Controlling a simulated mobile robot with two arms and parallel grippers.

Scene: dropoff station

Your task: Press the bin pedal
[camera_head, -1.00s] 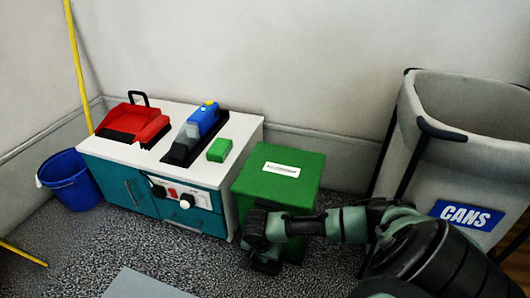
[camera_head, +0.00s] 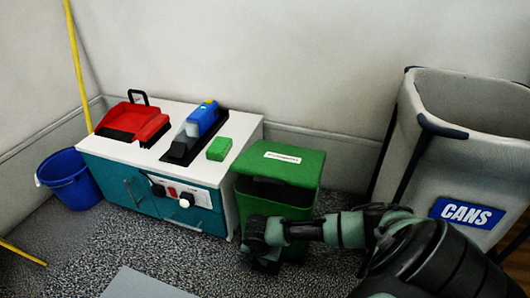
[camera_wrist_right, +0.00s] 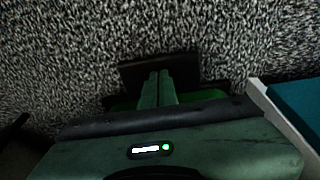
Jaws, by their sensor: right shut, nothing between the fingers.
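The green bin (camera_head: 275,202) stands on the floor right of the white-topped cabinet. Its lid (camera_head: 280,163), with a white label, is raised a little and a dark gap shows under its front edge. My right gripper (camera_head: 266,264) is low in front of the bin, near the floor, and hides the pedal in the head view. In the right wrist view its closed fingers (camera_wrist_right: 157,82) reach down over a dark flat pedal (camera_wrist_right: 160,68) and seem to touch it. Nothing is between the fingers. My left gripper is in neither view.
The cabinet (camera_head: 130,195) carries a red dustpan-like item (camera_head: 134,124), a blue handheld tool (camera_head: 201,120) and a green sponge (camera_head: 218,149). A blue bucket (camera_head: 70,180) stands at left. The grey CANS bin (camera_head: 470,165) is close on the right.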

